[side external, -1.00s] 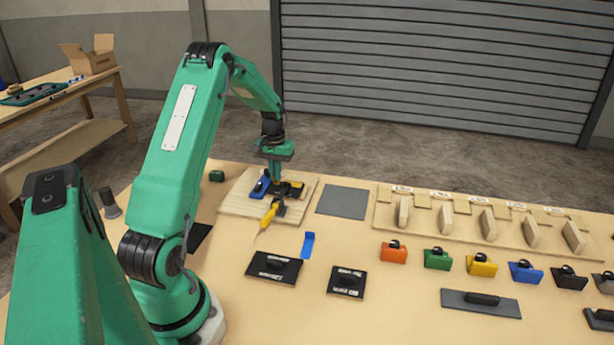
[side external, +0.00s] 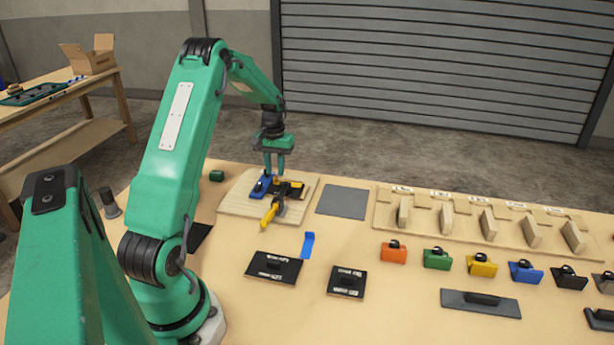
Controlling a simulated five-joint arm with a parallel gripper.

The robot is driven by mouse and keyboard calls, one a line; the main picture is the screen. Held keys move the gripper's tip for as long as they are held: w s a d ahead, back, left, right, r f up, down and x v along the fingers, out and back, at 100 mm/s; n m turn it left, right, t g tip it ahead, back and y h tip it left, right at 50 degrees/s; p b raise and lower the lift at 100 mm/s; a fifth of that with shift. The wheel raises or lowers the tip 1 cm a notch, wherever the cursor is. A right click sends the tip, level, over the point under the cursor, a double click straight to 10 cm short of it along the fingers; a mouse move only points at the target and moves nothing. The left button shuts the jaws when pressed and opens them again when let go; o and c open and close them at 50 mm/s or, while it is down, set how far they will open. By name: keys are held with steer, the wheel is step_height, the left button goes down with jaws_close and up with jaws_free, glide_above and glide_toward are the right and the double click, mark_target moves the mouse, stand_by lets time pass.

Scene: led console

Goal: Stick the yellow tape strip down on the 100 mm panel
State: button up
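My gripper (side external: 274,172) is open just above a wooden board (side external: 234,206); its two fingers point down with a gap between them, and nothing shows in it. Below it on the board are a blue piece (side external: 259,190), a dark part with yellow on it (side external: 291,190), and a yellow, handle-like piece (side external: 268,215) at the front edge. I cannot tell whether any of these is the yellow tape strip. Two black panels (side external: 273,268) (side external: 346,282) with white lettering lie on the table; the lettering is too small to read, so I cannot tell which is 100 mm.
A blue strip (side external: 308,245) lies on the table between the board and the panels. A grey mat (side external: 343,202) is right of the board. Several coloured blocks with black knobs, including a yellow one (side external: 481,266), stand at right, before a wooden rack (side external: 447,230).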

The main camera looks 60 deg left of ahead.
mark_target(276, 176)
step_height(276, 176, up, 6)
steer(key=shift+w+f, duration=0.15)
steer(key=shift+f, duration=0.1)
steer(key=s+d+r+m+t+y, duration=0.1)
steer(key=d+r+m, duration=0.1)
steer(key=d+r, duration=0.7)
steer(key=s+d+r+m+t, duration=0.2)
steer(key=d+r, duration=0.3)
steer(key=d, duration=0.7)
steer(key=s+d+m+t, duration=0.2)
steer(key=s+d+m, duration=0.3)
steer(key=s+d, duration=0.8)
steer(key=shift+d+r+t+h, duration=0.2)
steer(key=shift+d+t+h, duration=0.2)
steer(key=shift+d, duration=0.4)
